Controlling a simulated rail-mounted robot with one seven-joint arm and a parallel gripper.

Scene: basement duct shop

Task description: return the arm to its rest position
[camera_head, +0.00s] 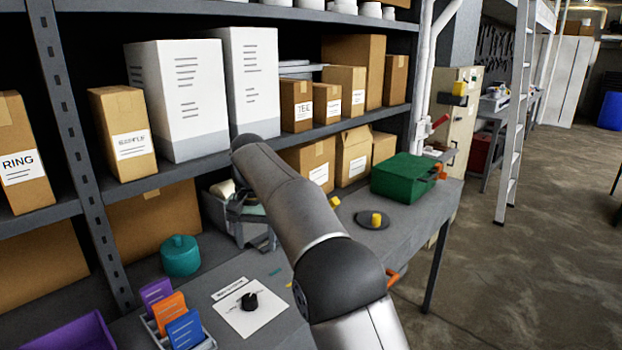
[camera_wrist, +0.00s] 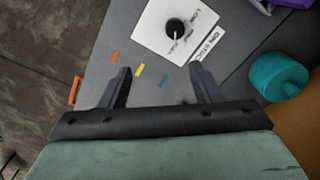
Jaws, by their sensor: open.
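My gripper (camera_wrist: 163,82) shows in the wrist view with its two dark fingers spread apart and nothing between them. It hangs over the grey workbench (camera_wrist: 235,98). In the head view my arm reaches from the bottom edge up and left across the bench toward the shelves. My gripper is hard to make out there, beside and partly behind the arm. A white card with a black knob (camera_head: 249,301) lies on the bench, and the knob also shows beyond the fingers in the wrist view (camera_wrist: 175,27).
A teal pot (camera_head: 181,256), a holder with purple, orange and blue cards (camera_head: 171,309), a green box (camera_head: 403,177) and a dark disc with a yellow knob (camera_head: 375,219) stand on the bench. Shelves with cartons (camera_head: 123,134) rise behind. Open floor (camera_head: 545,230) lies at right.

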